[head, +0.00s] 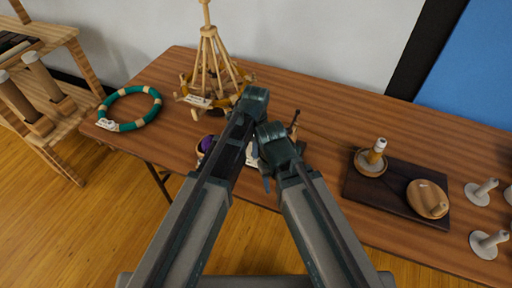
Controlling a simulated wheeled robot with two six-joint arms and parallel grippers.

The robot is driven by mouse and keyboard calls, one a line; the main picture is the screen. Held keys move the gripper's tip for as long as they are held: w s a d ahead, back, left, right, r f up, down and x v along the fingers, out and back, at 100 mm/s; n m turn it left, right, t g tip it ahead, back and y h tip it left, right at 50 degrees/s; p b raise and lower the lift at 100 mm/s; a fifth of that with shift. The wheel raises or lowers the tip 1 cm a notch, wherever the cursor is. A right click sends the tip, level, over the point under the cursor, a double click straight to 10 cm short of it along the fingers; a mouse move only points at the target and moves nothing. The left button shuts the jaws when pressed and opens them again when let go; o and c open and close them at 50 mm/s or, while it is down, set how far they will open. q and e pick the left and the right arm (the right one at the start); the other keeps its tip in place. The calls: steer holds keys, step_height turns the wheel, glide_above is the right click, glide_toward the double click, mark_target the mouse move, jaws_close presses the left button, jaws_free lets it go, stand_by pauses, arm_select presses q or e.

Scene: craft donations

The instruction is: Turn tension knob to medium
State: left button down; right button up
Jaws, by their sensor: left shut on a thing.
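My two arms reach up from the bottom and come close together over the front middle of the table. My left gripper (251,153) is low between the arms, largely covered by my own links. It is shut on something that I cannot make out. My right gripper is hidden behind my right arm's links. A small device with a dark wooden upright (295,120) stands on the table just behind my right arm. The rest of it is covered by my arms. I cannot see the tension knob or its setting.
A wooden yarn swift (210,55) stands behind. A teal ring (154,105) and a purple ball (207,143) lie left on the brown table (330,110). A dark board (395,178) with wooden pieces and white pegs (485,190) is right. A wooden rack (60,35) stands far left.

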stand_by(0.5)
arm_select(q)
steer(key=c, duration=0.5)
jaws_free()
steer(key=shift+r, duration=0.1)
step_height(320, 180, up, 14)
steer(key=p, duration=1.4)
arm_select(e)
step_height(320, 180, up, 14)
arm_select(q)
steer(key=shift+f, duration=0.2)
arm_select(e)
steer(key=shift+f, duration=0.15)
